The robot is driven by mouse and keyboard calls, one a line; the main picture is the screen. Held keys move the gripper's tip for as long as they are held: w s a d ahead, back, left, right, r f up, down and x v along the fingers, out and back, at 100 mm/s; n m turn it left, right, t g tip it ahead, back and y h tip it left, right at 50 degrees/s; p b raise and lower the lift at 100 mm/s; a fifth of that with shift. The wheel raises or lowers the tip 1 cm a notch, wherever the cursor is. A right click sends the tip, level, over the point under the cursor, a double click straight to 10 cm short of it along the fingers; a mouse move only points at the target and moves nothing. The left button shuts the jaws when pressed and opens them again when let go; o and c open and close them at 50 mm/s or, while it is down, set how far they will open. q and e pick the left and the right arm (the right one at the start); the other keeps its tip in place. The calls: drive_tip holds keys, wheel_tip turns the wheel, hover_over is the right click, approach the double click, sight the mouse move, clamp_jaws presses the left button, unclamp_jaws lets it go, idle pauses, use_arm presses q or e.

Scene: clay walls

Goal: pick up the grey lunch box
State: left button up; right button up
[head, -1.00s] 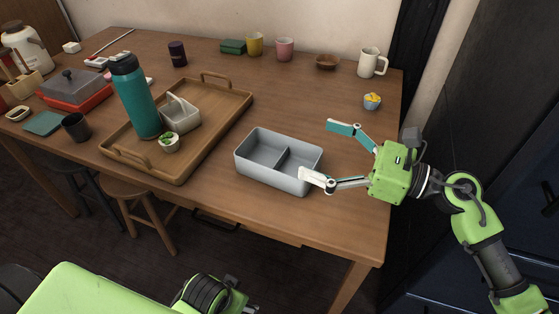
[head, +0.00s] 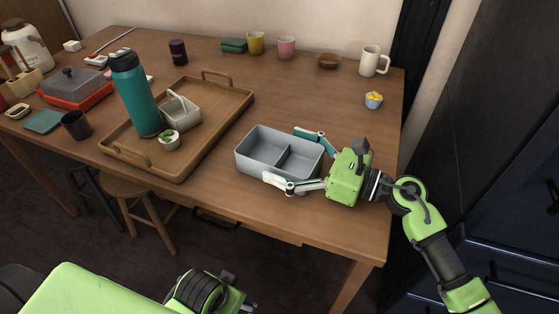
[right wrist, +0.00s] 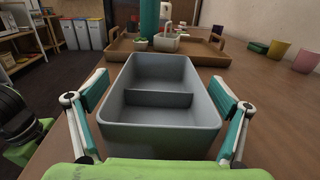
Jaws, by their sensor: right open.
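The grey lunch box (head: 262,165) is an open two-compartment box. It stands upright and empty near the table's front edge, right of the tray. My right gripper (head: 288,157) is open, with one finger on the far side of the box's right end and the other on the near side. In the right wrist view the box (right wrist: 158,135) lies between the two spread fingers (right wrist: 160,112), with a gap visible at the right finger; contact at the left finger is hard to tell. My left gripper is not clearly visible; only part of my left arm shows at the bottom of the head view.
A wooden tray (head: 214,128) left of the box carries a teal bottle (head: 135,97), a light caddy (head: 182,117) and a small plant pot (head: 169,143). The table behind the box is clear.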

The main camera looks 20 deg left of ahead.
drive_tip(key=c, duration=1.1)
drive_tip(key=shift+c, duration=0.3)
